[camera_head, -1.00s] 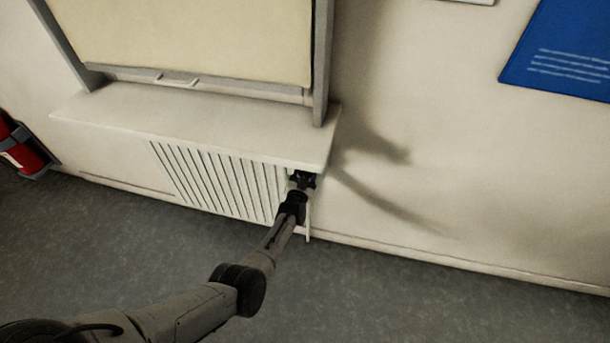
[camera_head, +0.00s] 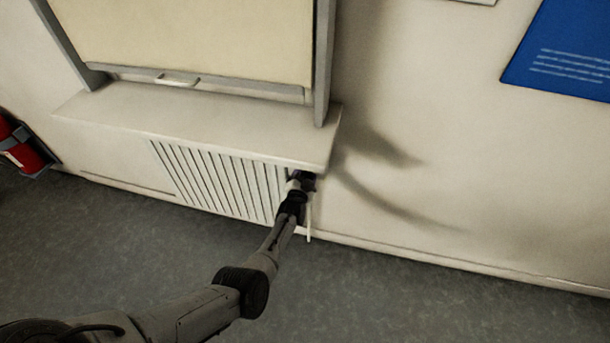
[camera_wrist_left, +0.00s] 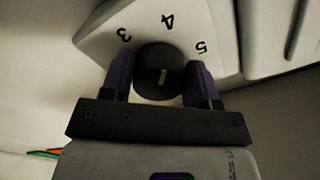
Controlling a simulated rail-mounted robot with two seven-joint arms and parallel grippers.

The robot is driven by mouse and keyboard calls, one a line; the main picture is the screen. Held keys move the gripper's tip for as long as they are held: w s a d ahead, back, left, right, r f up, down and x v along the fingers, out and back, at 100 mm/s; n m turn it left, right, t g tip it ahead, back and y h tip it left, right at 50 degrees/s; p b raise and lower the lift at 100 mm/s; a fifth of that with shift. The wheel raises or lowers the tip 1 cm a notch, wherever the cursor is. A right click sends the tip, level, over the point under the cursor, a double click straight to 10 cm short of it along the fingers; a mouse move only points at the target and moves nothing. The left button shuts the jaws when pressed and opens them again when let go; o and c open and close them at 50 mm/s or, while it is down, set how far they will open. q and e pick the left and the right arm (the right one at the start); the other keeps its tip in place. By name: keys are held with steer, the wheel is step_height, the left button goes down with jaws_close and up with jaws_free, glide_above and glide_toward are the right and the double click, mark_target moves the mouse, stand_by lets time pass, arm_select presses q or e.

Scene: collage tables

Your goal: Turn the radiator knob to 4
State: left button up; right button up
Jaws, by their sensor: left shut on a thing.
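The radiator (camera_head: 218,182) is a white ribbed panel under the sill in the head view. The dark round radiator knob (camera_wrist_left: 158,72) shows in the left wrist view, on a pale plate (camera_wrist_left: 145,22) with the numbers 3, 4 and 5. In the head view my left gripper (camera_head: 302,182) is at the radiator's right end and hides the knob. My right gripper is in neither view.
The white sill (camera_head: 200,125) juts out just above my left gripper. A red fire extinguisher (camera_head: 25,155) hangs on the wall at far left. A blue poster (camera_head: 560,50) is at upper right. The floor (camera_head: 420,300) in front is clear.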

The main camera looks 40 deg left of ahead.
arm_select(q)
steer(key=o, duration=0.9)
steer(key=shift+s+d+r+p, duration=0.15)
steer(key=shift+s+d+p, duration=0.1)
steer(key=shift+s+p, duration=0.2)
steer(key=p+v, duration=0.5)
steer(key=v, duration=0.7)
steer(key=shift+s+d+p, duration=0.2)
steer(key=shift+s+p, duration=0.1)
steer(key=shift+s, duration=0.1)
